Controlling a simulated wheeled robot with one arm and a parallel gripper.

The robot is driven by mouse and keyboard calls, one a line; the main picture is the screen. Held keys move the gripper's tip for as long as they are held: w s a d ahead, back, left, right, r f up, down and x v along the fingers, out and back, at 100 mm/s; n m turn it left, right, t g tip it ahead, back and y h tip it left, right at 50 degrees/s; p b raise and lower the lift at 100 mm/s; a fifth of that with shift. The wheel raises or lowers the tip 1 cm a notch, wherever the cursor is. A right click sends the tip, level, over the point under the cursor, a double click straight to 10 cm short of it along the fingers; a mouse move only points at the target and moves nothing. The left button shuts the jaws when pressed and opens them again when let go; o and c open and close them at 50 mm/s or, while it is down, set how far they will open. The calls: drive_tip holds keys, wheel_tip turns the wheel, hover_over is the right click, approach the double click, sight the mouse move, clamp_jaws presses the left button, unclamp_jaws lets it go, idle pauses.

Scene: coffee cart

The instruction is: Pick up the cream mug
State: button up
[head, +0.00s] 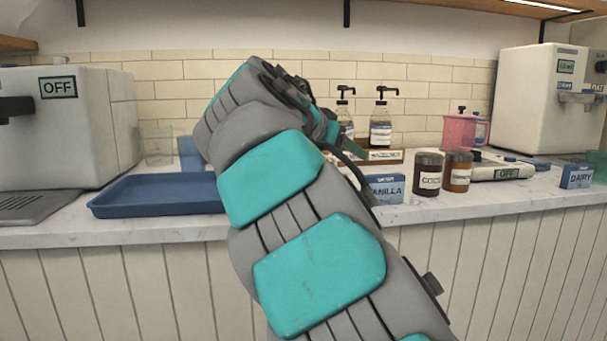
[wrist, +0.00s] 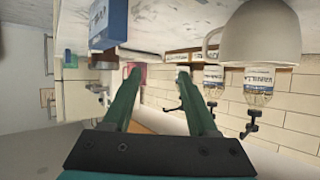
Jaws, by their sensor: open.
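The cream mug (wrist: 258,38) shows large at the upper right of the wrist view, which is turned upside down. Its handle (wrist: 211,42) points left, towards the space ahead of my fingers. In the head view my own arm hides the mug. My gripper (wrist: 158,74) is open with nothing between its two green fingers. The mug lies to the right of the fingers in the wrist view, apart from them. In the head view my gripper is mostly hidden behind my forearm.
A blue box (wrist: 108,24) is left of the fingers in the wrist view. Two pump bottles (head: 380,132) stand at the back wall.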

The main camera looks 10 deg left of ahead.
drive_tip(key=shift+n+t+y, duration=0.6)
drive_tip(key=shift+n, duration=0.3)
drive_tip(key=a, duration=0.8)
drive_tip(key=shift+w+a+f, duration=0.1)
drive_tip(key=shift+w+f, duration=0.2)
drive_tip(key=shift+a+p+x, duration=0.2)
drive_tip(key=shift+p+x, duration=0.1)
drive_tip(key=shift+x, duration=1.6)
drive_tip(key=shift+a+p+x, duration=0.15)
drive_tip(key=shift+p+x, duration=0.1)
drive_tip(key=shift+x, duration=1.65)
drive_tip(key=shift+w, duration=0.15)
drive_tip(key=shift+c, duration=0.4)
clamp_jaws()
